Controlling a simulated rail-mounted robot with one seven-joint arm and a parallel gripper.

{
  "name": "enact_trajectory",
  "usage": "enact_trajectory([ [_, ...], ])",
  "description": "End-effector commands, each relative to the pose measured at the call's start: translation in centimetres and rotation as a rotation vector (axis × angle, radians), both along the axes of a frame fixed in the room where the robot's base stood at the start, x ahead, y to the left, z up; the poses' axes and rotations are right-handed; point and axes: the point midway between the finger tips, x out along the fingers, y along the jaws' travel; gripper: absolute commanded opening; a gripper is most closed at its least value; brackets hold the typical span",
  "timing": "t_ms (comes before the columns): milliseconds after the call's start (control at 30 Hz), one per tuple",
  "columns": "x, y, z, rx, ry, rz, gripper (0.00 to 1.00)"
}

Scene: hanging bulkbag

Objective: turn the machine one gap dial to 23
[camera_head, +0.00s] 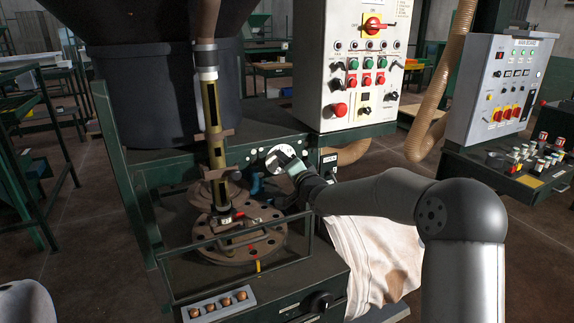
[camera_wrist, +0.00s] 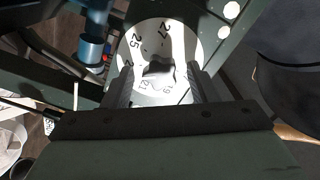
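The gap dial is a round white disc (camera_head: 279,156) on the front of the green machine, just beyond my gripper (camera_head: 292,163) in the head view. In the wrist view the dial (camera_wrist: 183,45) is brightly lit, with numbers such as 25, 27, 21 and 19 readable around a dark central knob (camera_wrist: 158,69). One number at the left edge is partly hidden. My gripper (camera_wrist: 160,70) is open, with one dark finger on each side of the knob. I see white dial face between each finger and the knob. Whether the fingertips touch the dial face, I cannot tell.
A white control box (camera_head: 349,75) with buttons stands above the dial. A brown flanged turntable (camera_head: 240,240) with a metal guard rail is at the left. A small rack of copper-coloured pieces (camera_head: 218,305) sits at the front. A white bag (camera_head: 372,255) hangs below my arm.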

Motion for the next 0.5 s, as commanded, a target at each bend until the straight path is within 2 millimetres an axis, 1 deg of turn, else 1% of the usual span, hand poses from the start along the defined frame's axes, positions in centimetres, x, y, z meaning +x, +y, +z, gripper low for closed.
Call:
enact_trajectory([
  [167,-0.2,-0.1,0.0,0.0,0.0,-0.001,0.53],
  [267,-0.9,-0.6,0.0,0.0,-0.001,-0.002,0.53],
  [367,-2.4,-1.5,-0.1,-0.001,-0.002,-0.002,0.53],
  [500,-5.3,-3.2,-0.1,-0.002,-0.002,-0.004,0.53],
])
